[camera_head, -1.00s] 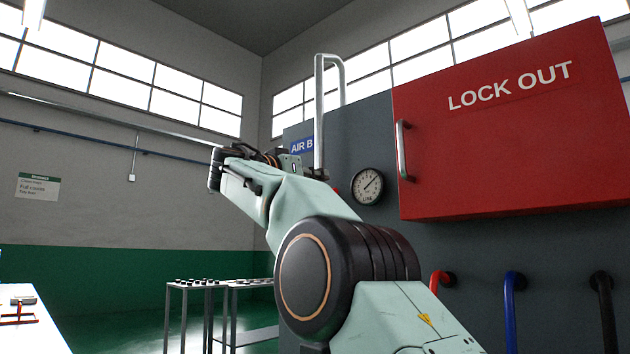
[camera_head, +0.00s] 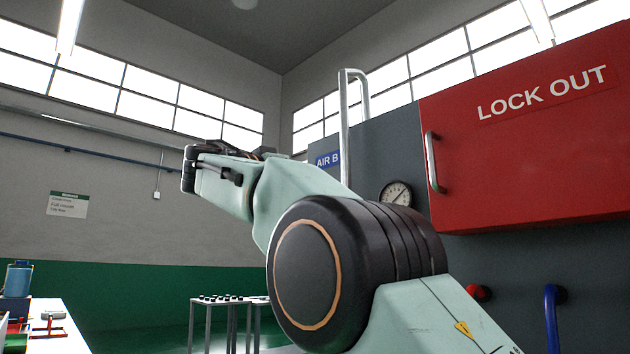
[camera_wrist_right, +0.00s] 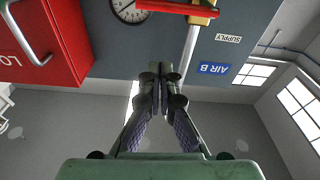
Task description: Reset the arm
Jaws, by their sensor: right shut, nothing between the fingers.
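My right arm (camera_head: 345,275) rises from the lower right in the head view and bends to the left at the elbow. Its wrist (camera_head: 215,170) is raised in front of the wall, and its gripper fingers cannot be made out there. In the right wrist view my right gripper (camera_wrist_right: 160,75) is shut with nothing between its fingers. The fingers point towards the grey panel, below a red lever (camera_wrist_right: 175,8) on a brass fitting, and appear apart from it. My left gripper is in neither view.
A red LOCK OUT cabinet (camera_head: 530,140) with a metal handle, a round gauge (camera_head: 397,194) and a tall metal pipe (camera_head: 345,120) are at right. A white table (camera_head: 62,340) with a blue container (camera_head: 18,279) stands at lower left. A small stand (camera_head: 225,302) is behind my arm.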

